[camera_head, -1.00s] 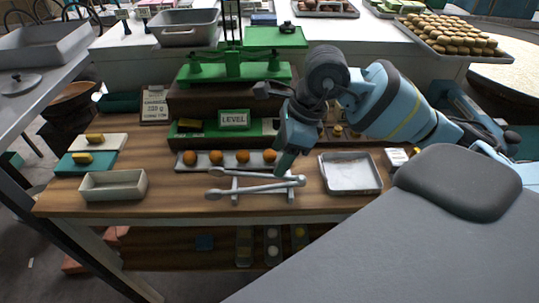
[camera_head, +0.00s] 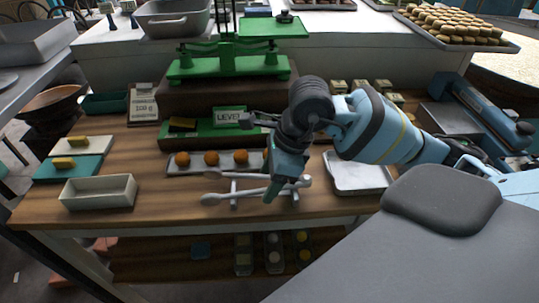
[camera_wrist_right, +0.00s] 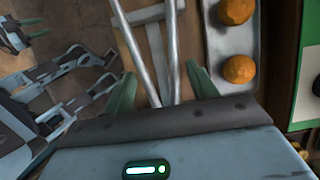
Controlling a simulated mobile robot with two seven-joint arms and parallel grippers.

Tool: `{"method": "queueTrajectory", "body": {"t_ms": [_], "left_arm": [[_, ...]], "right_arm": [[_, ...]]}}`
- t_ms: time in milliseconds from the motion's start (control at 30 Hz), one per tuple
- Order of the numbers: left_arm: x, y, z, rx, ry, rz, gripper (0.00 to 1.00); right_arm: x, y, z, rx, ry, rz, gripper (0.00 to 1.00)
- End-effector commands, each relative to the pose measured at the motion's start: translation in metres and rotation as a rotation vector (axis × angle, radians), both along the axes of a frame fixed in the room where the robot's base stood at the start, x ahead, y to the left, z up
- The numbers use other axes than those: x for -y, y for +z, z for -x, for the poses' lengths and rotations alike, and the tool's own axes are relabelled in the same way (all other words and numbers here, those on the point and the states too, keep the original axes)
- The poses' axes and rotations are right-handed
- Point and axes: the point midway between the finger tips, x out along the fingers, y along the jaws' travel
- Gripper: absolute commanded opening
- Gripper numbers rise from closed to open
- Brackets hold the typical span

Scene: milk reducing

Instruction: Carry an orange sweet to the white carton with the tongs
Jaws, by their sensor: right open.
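The metal tongs (camera_head: 232,197) lie across a small rest on the wooden table; their two arms also show in the right wrist view (camera_wrist_right: 136,46). My right gripper (camera_head: 276,188) is open at the right part of the tongs. In the right wrist view its fingers (camera_wrist_right: 160,88) stand on either side of the tong arms. Orange sweets (camera_head: 211,158) sit in a row on a pale tray (camera_head: 198,170) behind the tongs; my right gripper hides the row's right end. The white carton (camera_head: 98,193) is open-topped at the table's front left. What seems to be my left gripper (camera_wrist_right: 25,33) shows small in the right wrist view.
A metal tray (camera_head: 358,176) lies right of the tongs. Behind the sweets are a green base with a LEVEL card (camera_head: 229,117) and a green balance (camera_head: 228,65). Teal and white boards (camera_head: 68,166) with yellow pieces lie behind the carton. Bare table lies between carton and tongs.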

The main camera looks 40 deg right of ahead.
Motion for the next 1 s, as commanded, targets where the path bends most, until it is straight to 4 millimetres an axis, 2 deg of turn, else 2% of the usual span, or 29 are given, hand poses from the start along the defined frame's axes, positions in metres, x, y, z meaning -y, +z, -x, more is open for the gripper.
{"method": "queueTrajectory", "body": {"t_ms": [167, 400, 667, 1000], "left_arm": [[0.0, 0.0, 0.0, 0.001, 0.0, 0.0, 0.36], [0.0, -0.002, 0.002, -0.006, 0.0, -0.001, 0.36], [0.0, -0.002, 0.002, -0.007, 0.0, -0.001, 0.36], [0.0, 0.032, -0.02, 0.058, 0.0, -0.001, 0.36]], "right_arm": [[0.0, 0.001, 0.0, 0.0, 0.0, 0.0, 0.57], [0.0, 0.0, 0.0, 0.0, 0.0, 0.0, 0.26], [0.0, 0.003, 0.0, 0.001, 0.0, 0.0, 0.26], [0.0, 0.049, -0.001, 0.01, -0.001, 0.0, 0.26]]}}
